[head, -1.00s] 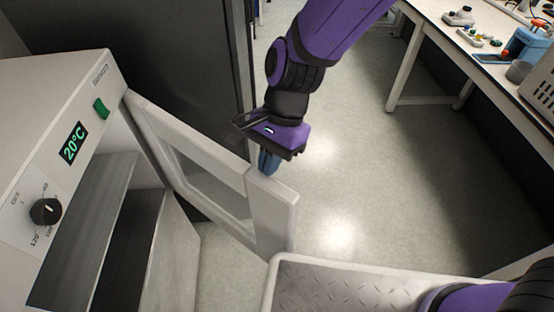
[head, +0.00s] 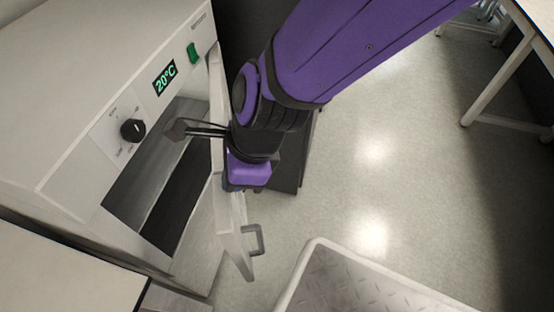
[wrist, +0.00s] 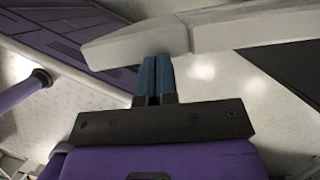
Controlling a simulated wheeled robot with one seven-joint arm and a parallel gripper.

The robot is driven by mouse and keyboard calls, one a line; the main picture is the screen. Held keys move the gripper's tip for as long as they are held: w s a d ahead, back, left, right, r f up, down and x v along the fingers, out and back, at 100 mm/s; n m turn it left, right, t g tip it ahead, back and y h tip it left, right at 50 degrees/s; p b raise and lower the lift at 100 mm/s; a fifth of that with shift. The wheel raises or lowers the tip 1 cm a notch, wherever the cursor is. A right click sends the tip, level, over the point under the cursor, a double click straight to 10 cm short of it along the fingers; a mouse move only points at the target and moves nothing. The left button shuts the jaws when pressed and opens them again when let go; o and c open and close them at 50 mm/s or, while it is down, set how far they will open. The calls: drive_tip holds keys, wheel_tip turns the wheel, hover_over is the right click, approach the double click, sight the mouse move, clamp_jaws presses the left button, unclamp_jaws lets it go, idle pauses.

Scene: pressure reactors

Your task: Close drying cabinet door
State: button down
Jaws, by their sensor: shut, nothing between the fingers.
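The drying cabinet (head: 75,105) is at the left in the head view, with a lit display reading 20°C, a black knob and a green switch. Its white door (head: 233,240) stands partly open, with a grey handle (head: 257,240) on its outer face. My gripper (head: 240,188) is at the door's upper part, and my wrist hides much of the door there. In the wrist view the two blue fingers (wrist: 154,80) are together with nothing between them. Their tips are at the edge of the white door (wrist: 230,28); I cannot tell whether they touch it.
A tray with a diamond-plate surface and raised rim (head: 300,268) is at the lower middle. A white bench (head: 500,75) stands at the upper right. A pale worktop (head: 60,285) is at the lower left. Open floor lies between.

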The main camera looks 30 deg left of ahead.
drive_tip(key=s+a, duration=0.8)
drive_tip(key=a, duration=0.4)
